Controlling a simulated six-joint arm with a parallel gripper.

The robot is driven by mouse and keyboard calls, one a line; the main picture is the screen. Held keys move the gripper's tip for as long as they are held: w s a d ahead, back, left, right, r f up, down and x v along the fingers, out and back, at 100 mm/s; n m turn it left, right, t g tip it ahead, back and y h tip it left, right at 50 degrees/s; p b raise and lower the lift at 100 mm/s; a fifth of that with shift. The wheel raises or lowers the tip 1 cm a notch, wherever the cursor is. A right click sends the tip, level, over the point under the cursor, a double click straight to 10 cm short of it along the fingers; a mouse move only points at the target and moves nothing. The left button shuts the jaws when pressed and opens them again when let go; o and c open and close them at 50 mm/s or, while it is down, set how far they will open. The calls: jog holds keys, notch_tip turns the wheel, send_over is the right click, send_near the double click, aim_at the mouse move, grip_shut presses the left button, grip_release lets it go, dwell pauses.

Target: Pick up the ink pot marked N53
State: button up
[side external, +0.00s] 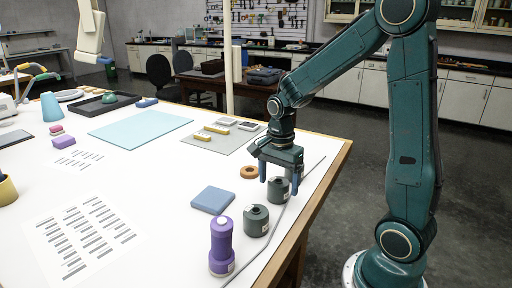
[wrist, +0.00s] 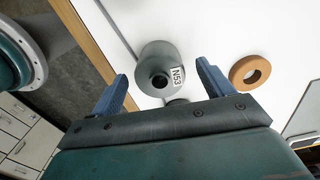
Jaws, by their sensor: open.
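The ink pot marked N53 (wrist: 158,54) is a grey-green, round pot with a dark opening in its top and a white label reading N53. It shows between my fingers in the wrist view. In the side view the pot (side external: 278,191) stands near the table's right edge, below my gripper. My gripper (side external: 280,182) is open, pointing down, with its blue fingers on either side of the pot's upper part; contact cannot be told. The fingers also show in the wrist view (wrist: 160,72). A similar dark pot (side external: 256,221) stands just in front; its label is unreadable.
An orange-brown ring (side external: 249,172) lies close to the left of my gripper. A blue block (side external: 213,200) and a purple bottle (side external: 221,247) stand nearer the camera. A thin grey cord (side external: 270,238) runs along the table edge. A grey mat (side external: 212,146) with small items lies behind.

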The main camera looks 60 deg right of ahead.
aim_at(279, 180)
jog(key=shift+f, duration=1.2)
jog(key=c, duration=1.1)
jog(key=shift+c, duration=0.2)
jog(key=shift+r, duration=0.15)
notch_tip(279, 180, up, 20)
